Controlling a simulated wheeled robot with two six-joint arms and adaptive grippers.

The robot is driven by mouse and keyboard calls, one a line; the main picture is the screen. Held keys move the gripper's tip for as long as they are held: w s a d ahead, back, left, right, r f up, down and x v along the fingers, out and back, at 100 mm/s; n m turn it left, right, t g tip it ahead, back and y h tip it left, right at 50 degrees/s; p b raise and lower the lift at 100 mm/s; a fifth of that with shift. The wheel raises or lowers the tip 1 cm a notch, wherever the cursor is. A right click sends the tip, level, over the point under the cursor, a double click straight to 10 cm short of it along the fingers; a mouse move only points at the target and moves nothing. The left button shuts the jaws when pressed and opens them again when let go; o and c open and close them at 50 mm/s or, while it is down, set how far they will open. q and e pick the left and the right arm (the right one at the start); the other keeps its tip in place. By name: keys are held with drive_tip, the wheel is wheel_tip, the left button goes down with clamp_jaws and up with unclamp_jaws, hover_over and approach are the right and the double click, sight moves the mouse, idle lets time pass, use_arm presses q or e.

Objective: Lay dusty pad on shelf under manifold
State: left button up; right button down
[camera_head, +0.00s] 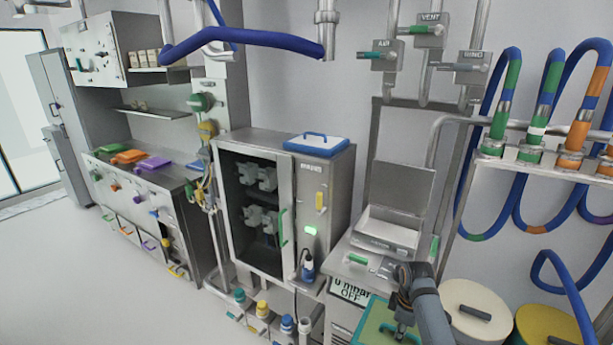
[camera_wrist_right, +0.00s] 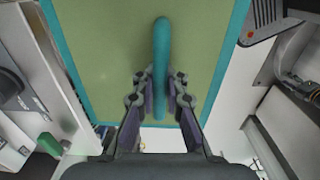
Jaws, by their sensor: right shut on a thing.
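The pad (camera_head: 372,333) is a dull olive-green slab with a teal border and a teal bar handle, at the bottom of the head view. My right gripper (camera_head: 402,328) is over it. In the right wrist view, my right gripper (camera_wrist_right: 160,82) is shut on the handle of the pad (camera_wrist_right: 100,45), one finger on each side. A thin wall shelf (camera_head: 152,112) hangs at the left, below a steel box (camera_head: 95,52) with knobs; I cannot tell whether that box is the manifold. My left gripper is not in view.
A steel cabinet (camera_head: 226,200) with a glass door stands mid-view, a blue-edged white pad (camera_head: 316,144) on top. An open steel box (camera_head: 390,232) is near my right arm. Lidded drums (camera_head: 472,308) and blue hoses (camera_head: 467,170) are at the right. Floor is clear at left.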

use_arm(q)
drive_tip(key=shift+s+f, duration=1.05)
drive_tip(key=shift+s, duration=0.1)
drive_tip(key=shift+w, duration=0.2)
